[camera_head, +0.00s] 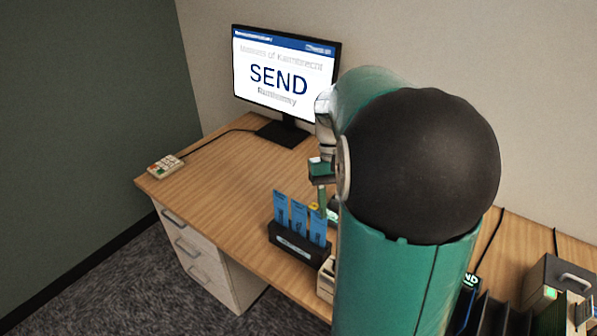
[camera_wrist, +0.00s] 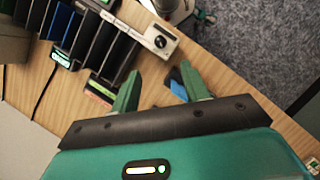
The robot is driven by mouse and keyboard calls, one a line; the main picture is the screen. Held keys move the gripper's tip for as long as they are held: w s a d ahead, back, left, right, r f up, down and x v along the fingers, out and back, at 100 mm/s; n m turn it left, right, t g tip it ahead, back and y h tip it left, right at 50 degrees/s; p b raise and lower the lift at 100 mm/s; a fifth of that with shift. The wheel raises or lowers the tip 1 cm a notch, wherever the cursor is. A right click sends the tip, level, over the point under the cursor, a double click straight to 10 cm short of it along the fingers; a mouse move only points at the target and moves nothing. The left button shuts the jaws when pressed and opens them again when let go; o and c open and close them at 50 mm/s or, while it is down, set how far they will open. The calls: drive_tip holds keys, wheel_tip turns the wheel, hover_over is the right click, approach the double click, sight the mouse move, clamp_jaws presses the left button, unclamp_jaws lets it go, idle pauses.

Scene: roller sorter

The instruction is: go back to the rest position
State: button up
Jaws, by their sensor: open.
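My gripper (camera_head: 321,196) is partly hidden behind my green arm in the head view and hangs above the desk, close to the blue cards. In the wrist view its two green fingers (camera_wrist: 155,88) stand apart, with wood showing between them and nothing held. Something blue (camera_wrist: 177,84) shows beside the right finger; I cannot tell whether they touch. My arm is stretched out over the desk (camera_head: 215,165).
A black holder (camera_head: 290,243) with blue cards (camera_head: 299,221) stands near the front edge. A monitor (camera_head: 284,78) reading "SEND" and a keypad (camera_head: 165,167) are farther back. Black slots (camera_wrist: 88,35) and a beige device (camera_wrist: 155,40) lie near the gripper.

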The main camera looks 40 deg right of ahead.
drive_tip(key=s+a+r+n+t, duration=0.1)
drive_tip(key=a+r+t, duration=0.1)
drive_tip(key=a, duration=0.5)
drive_tip(key=s+a+r+n+t+h, duration=0.1)
drive_tip(key=s+a+r+n+t, duration=0.1)
drive_tip(key=a+t, duration=0.2)
drive_tip(key=s+a+r+n+t, duration=0.1)
drive_tip(key=a+r+t, duration=0.1)
drive_tip(key=a, duration=0.8)
drive_tip(key=shift+s+a+n+t+h, duration=0.15)
drive_tip(key=shift+a+n+t+h, duration=0.2)
drive_tip(key=shift+t, duration=0.45)
drive_tip(key=shift+d, duration=0.1)
